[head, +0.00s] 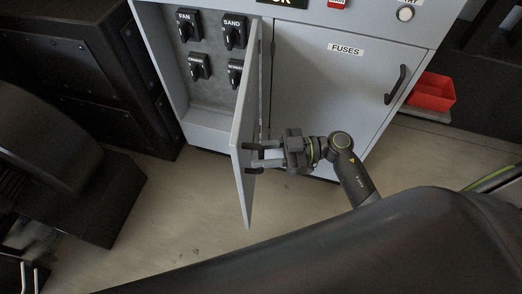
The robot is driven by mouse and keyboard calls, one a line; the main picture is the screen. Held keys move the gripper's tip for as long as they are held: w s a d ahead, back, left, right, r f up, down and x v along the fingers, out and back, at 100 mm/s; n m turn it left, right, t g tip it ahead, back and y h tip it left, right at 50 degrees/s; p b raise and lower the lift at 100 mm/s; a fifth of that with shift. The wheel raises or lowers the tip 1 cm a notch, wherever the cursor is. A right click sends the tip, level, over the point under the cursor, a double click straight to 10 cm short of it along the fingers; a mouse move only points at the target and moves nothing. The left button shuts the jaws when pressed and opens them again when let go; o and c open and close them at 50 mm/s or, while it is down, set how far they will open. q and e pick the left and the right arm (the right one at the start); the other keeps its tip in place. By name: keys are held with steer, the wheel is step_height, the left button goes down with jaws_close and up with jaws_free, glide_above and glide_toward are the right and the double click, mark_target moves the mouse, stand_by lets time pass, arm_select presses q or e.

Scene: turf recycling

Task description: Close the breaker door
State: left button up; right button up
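The breaker door (243,128) is a light grey panel that stands swung out from the cabinet, with its hinge side at the right of the breaker compartment (213,75). Inside the compartment are several black rotary switches, with labels including FAN and SAND. My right gripper (254,158) is at the door's outer side, low near its free edge. Its two fingers are apart, with dark tips that overlap the door edge in the picture. I cannot tell whether they touch it. My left gripper is not in view.
A closed FUSES door (325,85) with a black handle (396,84) is right of the compartment. A red bin (432,92) stands farther right. Dark equipment (85,75) fills the left. Bare floor (190,205) lies in front of the cabinet.

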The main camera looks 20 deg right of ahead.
steer(key=shift+a, duration=0.2)
jaws_close()
stand_by(0.3)
